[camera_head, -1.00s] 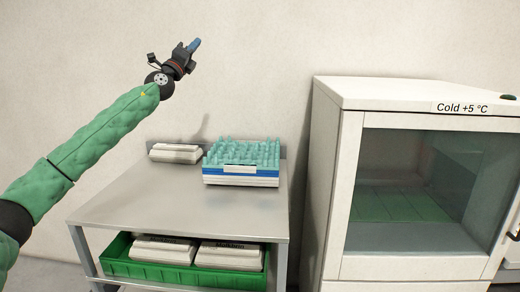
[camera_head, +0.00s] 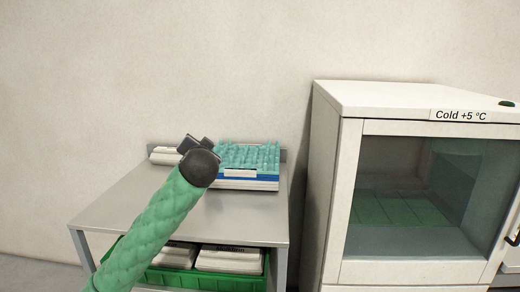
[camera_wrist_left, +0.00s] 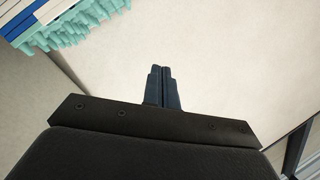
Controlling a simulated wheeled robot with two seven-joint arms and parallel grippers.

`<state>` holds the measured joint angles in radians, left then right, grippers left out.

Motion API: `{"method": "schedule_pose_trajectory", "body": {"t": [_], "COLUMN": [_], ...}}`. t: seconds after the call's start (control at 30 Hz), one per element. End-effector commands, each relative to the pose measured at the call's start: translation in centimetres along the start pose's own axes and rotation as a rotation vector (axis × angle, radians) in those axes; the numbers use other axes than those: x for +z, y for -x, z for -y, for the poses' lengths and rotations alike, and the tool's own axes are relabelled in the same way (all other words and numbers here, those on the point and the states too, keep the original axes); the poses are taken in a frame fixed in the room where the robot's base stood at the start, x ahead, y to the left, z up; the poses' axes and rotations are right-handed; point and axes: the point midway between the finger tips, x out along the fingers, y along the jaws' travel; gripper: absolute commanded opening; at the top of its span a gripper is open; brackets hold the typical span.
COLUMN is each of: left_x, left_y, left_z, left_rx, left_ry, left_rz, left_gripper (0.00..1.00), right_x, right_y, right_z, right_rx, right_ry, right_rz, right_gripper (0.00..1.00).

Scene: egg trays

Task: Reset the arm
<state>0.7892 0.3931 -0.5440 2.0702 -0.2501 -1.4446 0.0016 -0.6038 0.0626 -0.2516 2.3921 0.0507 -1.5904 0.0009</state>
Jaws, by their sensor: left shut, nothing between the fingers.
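My left arm, in a green quilted sleeve, rises from the bottom left in the head view and ends in a dark round wrist in front of the table. In that view the wrist hides most of my left gripper. The left wrist view shows my left gripper (camera_wrist_left: 164,72) shut, its dark blue fingers together with nothing between them. It points toward the pale wall. A stack of trays with teal bumpy tops (camera_head: 248,158) stands at the back right of the table, partly hidden by the wrist; it also shows in the left wrist view (camera_wrist_left: 70,27). My right gripper is not in view.
The metal table (camera_head: 120,207) is bare at its left and front. White cartons (camera_head: 163,157) lie at its back left. A green crate (camera_head: 170,277) with cartons sits on the lower shelf. A white cold cabinet (camera_head: 330,180) stands to the right, its glass door shut.

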Motion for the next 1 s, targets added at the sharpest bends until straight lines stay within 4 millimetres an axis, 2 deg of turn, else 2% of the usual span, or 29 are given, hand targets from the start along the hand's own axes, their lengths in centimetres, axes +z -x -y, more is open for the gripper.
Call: {"method": "schedule_pose_trajectory", "body": {"t": [0.03,0.1,0.4,0.7,1.0], "left_x": [1.6,3.5,11.1,17.6,24.3], "left_y": [1.0,2.3,8.5,14.7,20.7], "left_z": [-1.6,-3.6,-10.6,-15.7,-19.4], "left_rx": [0.051,0.115,0.35,0.518,0.618], "left_ry": [0.021,0.045,0.141,0.236,0.319], "left_rz": [0.031,0.071,0.207,0.298,0.417], "left_gripper": [0.0,0.0,0.0,0.0,0.0], "right_x": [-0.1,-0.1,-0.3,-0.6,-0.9], "right_y": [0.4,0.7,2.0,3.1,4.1], "right_z": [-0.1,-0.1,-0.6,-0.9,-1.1], "right_rx": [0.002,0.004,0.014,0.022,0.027], "right_ry": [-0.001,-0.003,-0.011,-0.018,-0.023], "right_rz": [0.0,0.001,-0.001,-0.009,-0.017], "right_gripper": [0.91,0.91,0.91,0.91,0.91]}}
